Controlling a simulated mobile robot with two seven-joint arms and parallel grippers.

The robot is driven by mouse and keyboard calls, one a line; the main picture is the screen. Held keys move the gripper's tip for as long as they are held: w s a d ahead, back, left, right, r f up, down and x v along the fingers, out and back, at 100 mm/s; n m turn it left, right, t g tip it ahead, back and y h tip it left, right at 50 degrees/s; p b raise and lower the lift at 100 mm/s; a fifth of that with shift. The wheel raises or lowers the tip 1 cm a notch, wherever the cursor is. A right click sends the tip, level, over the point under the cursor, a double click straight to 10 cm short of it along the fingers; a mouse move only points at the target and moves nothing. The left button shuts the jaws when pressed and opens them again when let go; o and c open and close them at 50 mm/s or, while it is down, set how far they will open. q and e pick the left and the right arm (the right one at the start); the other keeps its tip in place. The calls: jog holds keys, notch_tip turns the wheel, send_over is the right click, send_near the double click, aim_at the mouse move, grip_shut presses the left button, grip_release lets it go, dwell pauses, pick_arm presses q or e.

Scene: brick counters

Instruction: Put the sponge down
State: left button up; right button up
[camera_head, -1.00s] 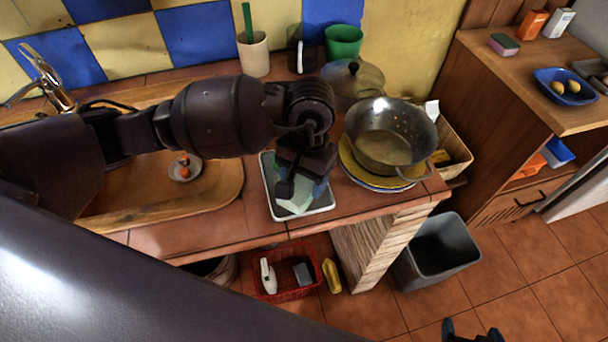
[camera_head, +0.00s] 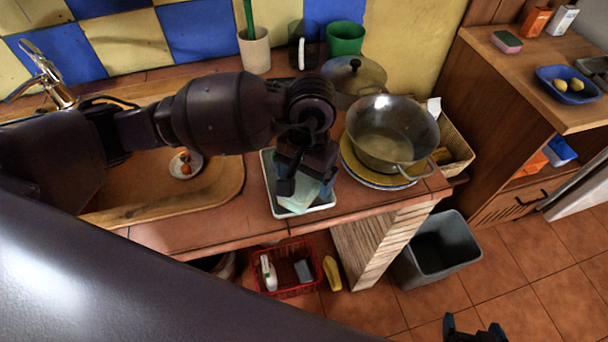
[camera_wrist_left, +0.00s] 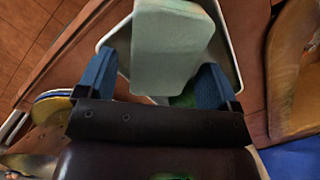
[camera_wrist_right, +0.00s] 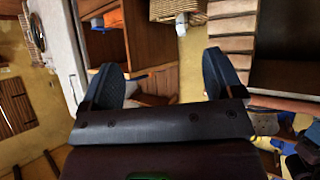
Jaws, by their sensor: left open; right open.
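A pale green sponge (camera_wrist_left: 170,45) is at the white tray (camera_head: 270,198) on the tiled counter. In the head view the sponge (camera_head: 297,201) is partly hidden by my left gripper (camera_head: 304,184). In the left wrist view my left gripper (camera_wrist_left: 157,64) is open, with one blue finger on each side of the sponge and gaps between. I cannot tell whether the sponge lies fully flat in the tray. My right gripper (camera_head: 474,326) is open and empty, low over the floor; it also shows in the right wrist view (camera_wrist_right: 159,62).
A lidded pot (camera_head: 354,80) and a green cup (camera_head: 345,39) are behind. The sink (camera_head: 215,190) is left. A grey bin (camera_head: 440,250) stands below. Another pink-green sponge (camera_head: 507,42) lies on the right counter.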

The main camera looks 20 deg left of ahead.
aim_at(304, 180)
pick_arm(q)
jog(key=r, duration=0.4)
jog(key=shift+w+r, duration=0.15)
jog(key=shift+w, duration=0.05)
notch_tip(304, 180, up, 8)
jog(key=w, duration=0.1)
jog(key=shift+d+r, duration=0.15)
pick_arm(e)
jog(key=shift+s+d+r, duration=0.1)
jog(key=shift+s, duration=0.15)
